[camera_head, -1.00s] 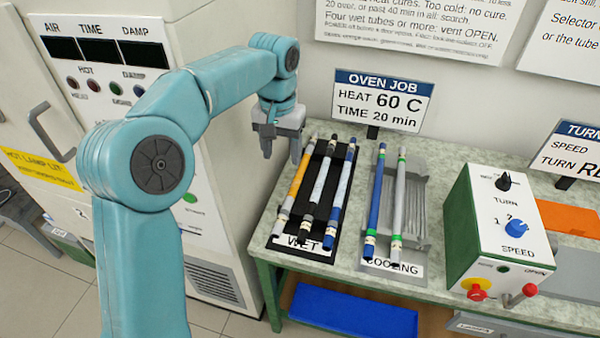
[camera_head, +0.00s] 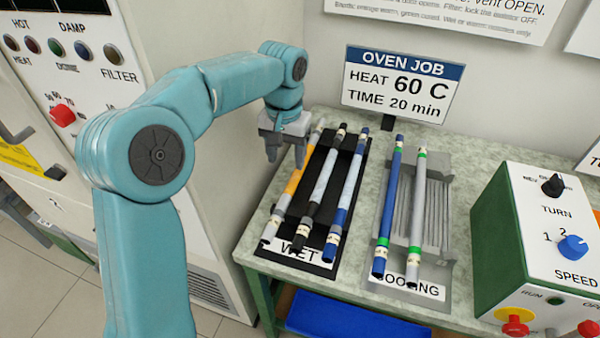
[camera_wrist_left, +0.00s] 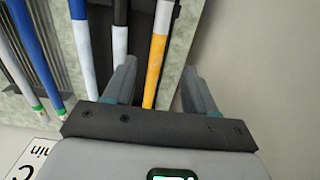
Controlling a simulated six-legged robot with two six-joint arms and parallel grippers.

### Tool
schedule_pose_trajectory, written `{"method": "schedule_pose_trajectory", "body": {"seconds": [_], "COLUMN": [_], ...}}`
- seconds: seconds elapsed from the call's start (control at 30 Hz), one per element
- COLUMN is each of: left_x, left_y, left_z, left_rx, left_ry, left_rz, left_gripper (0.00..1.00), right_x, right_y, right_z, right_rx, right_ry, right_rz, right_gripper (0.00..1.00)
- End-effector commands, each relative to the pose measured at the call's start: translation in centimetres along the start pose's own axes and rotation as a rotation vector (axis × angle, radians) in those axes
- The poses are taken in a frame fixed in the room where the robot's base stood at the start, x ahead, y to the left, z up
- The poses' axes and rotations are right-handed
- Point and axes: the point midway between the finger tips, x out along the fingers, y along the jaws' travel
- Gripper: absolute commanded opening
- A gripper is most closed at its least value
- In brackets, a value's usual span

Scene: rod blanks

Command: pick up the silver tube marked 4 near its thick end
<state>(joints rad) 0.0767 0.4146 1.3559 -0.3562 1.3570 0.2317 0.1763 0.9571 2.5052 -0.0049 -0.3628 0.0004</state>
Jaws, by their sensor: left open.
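On the wet rack (camera_head: 318,268) lie an orange-and-silver tube (camera_head: 293,180), a black-and-silver tube (camera_head: 322,180) and a blue-and-silver tube (camera_head: 346,190). Marks on the tubes are too small to read, so I cannot tell which is marked 4. My left gripper (camera_head: 286,160) is open and empty, over the far left end of the wet rack. In the left wrist view the orange-and-silver tube (camera_wrist_left: 157,50) shows between its fingers, below them. My right gripper is not in view.
A blue tube (camera_head: 388,200) with a green band lies beside the silver-grey one. A green-and-white control box (camera_head: 520,250) stands at the right. The oven job sign (camera_head: 402,85) stands behind the racks. An oven cabinet (camera_head: 200,110) is close on the left.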

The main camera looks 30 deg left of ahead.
Motion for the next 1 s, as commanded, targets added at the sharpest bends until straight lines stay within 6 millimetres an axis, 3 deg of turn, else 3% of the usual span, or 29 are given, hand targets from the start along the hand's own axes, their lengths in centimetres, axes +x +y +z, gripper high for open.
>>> {"method": "schedule_pose_trajectory", "body": {"seconds": [0.1, 0.43, 0.63, 0.97, 1.0], "left_x": [2.9, 6.3, 9.5, 10.6, 10.6], "left_y": [0.0, 0.1, 0.3, 0.3, 0.3], "left_z": [0.2, 0.0, -0.1, -0.3, -0.3], "left_rx": [0.001, 0.001, 0.000, 0.001, 0.001], "left_ry": [-0.004, -0.003, -0.003, 0.000, 0.000], "left_rz": [-0.001, -0.001, -0.001, 0.000, 0.000], "left_gripper": [0.56, 0.56, 0.56, 0.56, 0.50], "right_x": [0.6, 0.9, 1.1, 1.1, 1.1], "right_y": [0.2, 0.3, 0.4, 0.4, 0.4], "right_z": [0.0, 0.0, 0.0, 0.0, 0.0], "right_rx": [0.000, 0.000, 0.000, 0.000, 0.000], "right_ry": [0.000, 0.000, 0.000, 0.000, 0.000], "right_rz": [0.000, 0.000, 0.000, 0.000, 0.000], "right_gripper": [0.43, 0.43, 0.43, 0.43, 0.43]}}
